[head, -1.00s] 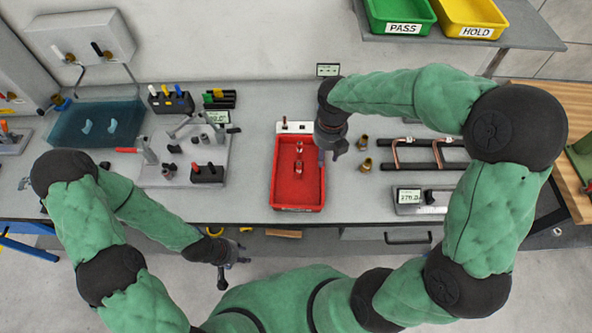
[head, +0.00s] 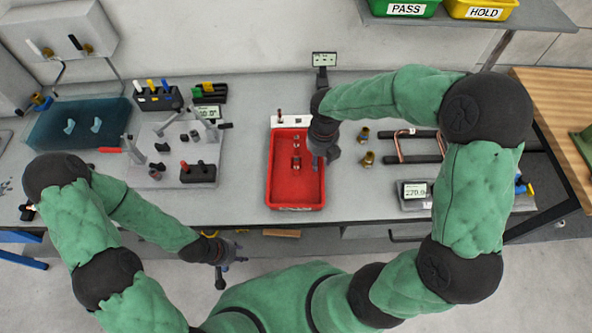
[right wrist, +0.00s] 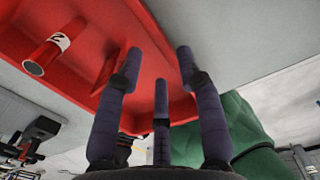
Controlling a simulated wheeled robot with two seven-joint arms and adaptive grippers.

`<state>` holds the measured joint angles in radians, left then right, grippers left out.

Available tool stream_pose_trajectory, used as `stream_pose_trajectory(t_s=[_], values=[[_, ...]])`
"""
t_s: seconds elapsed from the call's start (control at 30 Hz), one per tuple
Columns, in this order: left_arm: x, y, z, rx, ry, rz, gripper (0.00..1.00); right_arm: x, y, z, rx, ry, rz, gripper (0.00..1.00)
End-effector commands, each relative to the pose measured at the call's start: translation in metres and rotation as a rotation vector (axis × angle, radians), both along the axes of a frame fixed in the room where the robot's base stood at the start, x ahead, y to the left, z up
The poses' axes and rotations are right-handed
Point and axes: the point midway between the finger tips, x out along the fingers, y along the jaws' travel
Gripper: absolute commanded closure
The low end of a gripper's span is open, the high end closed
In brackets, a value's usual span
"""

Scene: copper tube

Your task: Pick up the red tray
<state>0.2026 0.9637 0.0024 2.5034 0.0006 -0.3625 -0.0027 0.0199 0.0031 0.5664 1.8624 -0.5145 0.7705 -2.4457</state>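The red tray (head: 282,190) lies on the grey bench in the middle of the head view, with small copper-coloured parts in it. In the right wrist view, the tray (right wrist: 95,75) fills the upper left, with a red tube marked 2 (right wrist: 47,53) in it. My right gripper (head: 322,160) is at the tray's right rim in the head view. Its fingers (right wrist: 160,70) are spread at the tray's edge in the right wrist view; contact cannot be told. My left gripper (head: 232,272) is apart from the tray, in front of the bench, with fingers spread and empty.
A fixture plate with clamps (head: 165,170) and a blue bin (head: 75,135) stand left of the tray. Brass fittings (head: 366,159), a rack with a copper tube (head: 410,158) and a display device (head: 413,195) are to the right. Green PASS and yellow HOLD bins (head: 483,11) sit on a shelf.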

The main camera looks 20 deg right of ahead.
Motion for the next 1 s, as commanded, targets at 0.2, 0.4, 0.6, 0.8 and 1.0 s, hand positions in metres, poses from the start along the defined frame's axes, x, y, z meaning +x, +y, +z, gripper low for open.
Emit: stream_pose_trajectory(t_s=[0.2,0.4,0.6,0.8,1.0], values=[[0.000,0.000,-0.013,0.000,0.000,0.000,0.64,-0.001,-0.005,-0.032,-0.001,0.003,0.000,0.63],[0.000,0.000,-0.017,0.000,0.000,0.000,0.64,-0.001,-0.004,-0.048,0.000,0.002,0.001,0.63],[0.000,0.000,-0.016,0.000,0.000,0.000,0.64,0.000,-0.004,-0.047,-0.001,0.001,0.001,0.68],[0.000,0.000,-0.016,0.000,0.000,0.000,0.64,0.000,-0.004,-0.047,0.000,0.001,0.000,1.00],[0.000,0.000,-0.016,0.000,0.000,0.000,0.64,0.000,-0.004,-0.046,0.000,-0.001,0.000,1.00]])
